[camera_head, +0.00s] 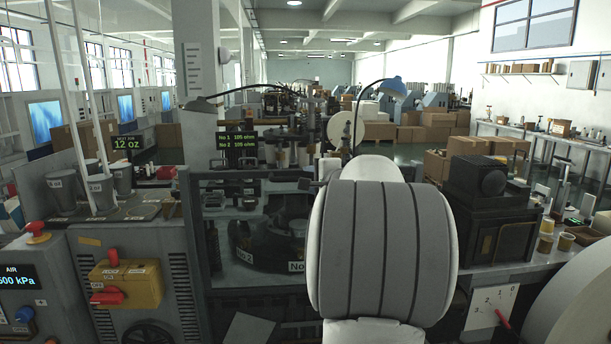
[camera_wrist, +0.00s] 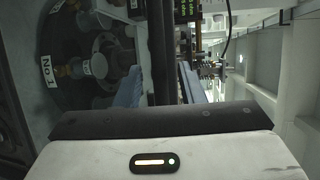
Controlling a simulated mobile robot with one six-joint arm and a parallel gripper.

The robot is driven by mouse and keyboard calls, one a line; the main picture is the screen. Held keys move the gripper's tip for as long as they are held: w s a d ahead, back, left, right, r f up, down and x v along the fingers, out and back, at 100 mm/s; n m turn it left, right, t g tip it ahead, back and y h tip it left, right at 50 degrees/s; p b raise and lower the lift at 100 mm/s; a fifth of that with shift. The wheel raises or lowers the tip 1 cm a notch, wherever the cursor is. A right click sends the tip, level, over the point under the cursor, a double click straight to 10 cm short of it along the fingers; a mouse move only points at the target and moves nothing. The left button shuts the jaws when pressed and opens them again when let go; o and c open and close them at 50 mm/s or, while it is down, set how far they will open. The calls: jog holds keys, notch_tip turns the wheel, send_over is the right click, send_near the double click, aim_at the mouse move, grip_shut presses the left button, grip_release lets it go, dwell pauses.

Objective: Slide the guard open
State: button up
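The guard appears in the head view as a dark-edged clear panel (camera_head: 187,225) in front of the machine's round turret (camera_head: 268,245). My gripper is hidden behind my own white and grey arm in that view. In the wrist view my gripper (camera_wrist: 160,75) shows two blue-grey fingers standing apart. A dark upright bar (camera_wrist: 160,35) runs between them; it looks like part of the guard's frame or handle. I see narrow gaps beside the bar and cannot tell whether either finger touches it. The turret, with a "No 1" label (camera_wrist: 47,71), lies to the left.
A grey cabinet with a yellow box (camera_head: 128,284) and red handles stands left of the guard. A black lamp arm (camera_head: 225,98) reaches over the machine.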

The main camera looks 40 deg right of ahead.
jog(key=shift+x, duration=0.95)
jog(key=shift+c, duration=0.5)
grip_shut()
